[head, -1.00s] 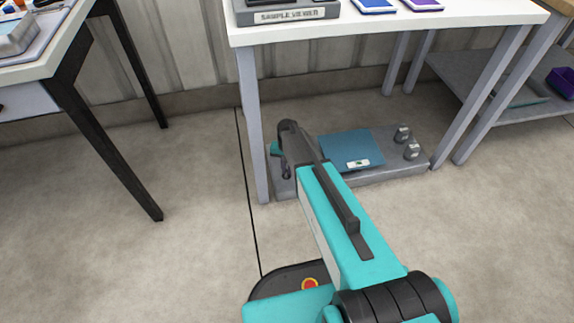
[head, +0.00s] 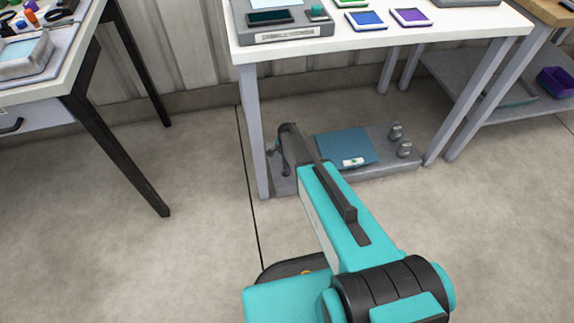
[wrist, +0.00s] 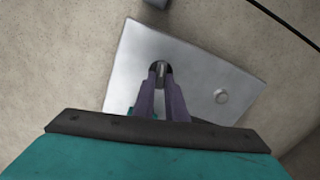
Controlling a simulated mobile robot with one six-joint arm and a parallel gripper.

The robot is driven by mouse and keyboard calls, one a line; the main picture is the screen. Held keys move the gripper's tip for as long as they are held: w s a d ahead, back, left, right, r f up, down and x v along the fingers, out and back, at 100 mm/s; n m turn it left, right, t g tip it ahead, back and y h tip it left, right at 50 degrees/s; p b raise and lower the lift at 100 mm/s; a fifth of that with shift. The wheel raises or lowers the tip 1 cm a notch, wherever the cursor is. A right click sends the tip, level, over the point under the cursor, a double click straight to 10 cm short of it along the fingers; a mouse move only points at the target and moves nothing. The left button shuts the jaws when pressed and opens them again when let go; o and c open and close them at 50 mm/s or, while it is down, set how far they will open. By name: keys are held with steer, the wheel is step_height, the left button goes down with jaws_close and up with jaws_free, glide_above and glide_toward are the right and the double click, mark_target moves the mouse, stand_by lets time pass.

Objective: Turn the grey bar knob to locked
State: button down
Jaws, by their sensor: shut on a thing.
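The grey bar knob (wrist: 161,69) shows in the wrist view as a light bar on a dark round base, on a grey plate (wrist: 190,62). My gripper (wrist: 161,79) is shut on the bar, one finger on each side, and its fingers hide part of the knob. I cannot read any locked mark. In the head view my gripper (head: 279,160) is low at the left end of the grey base (head: 375,172) under the white table. My arm hides the knob there.
A teal panel (head: 343,146) and two grey knobs (head: 396,131) (head: 404,149) are on the base. A round stud (wrist: 221,96) is on the plate in the wrist view. White table (head: 390,38) legs stand close around the base. The floor in front is clear.

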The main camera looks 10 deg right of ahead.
steer(key=shift+s+m+p, duration=0.1)
steer(key=shift+m+p, duration=0.45)
steer(key=shift+m, duration=0.75)
steer(key=c, duration=1.8)
jaws_free()
step_height(320, 180, up, 14)
steer(key=p, duration=0.2)
steer(key=shift+p, duration=0.35)
steer(key=shift+f, duration=0.1)
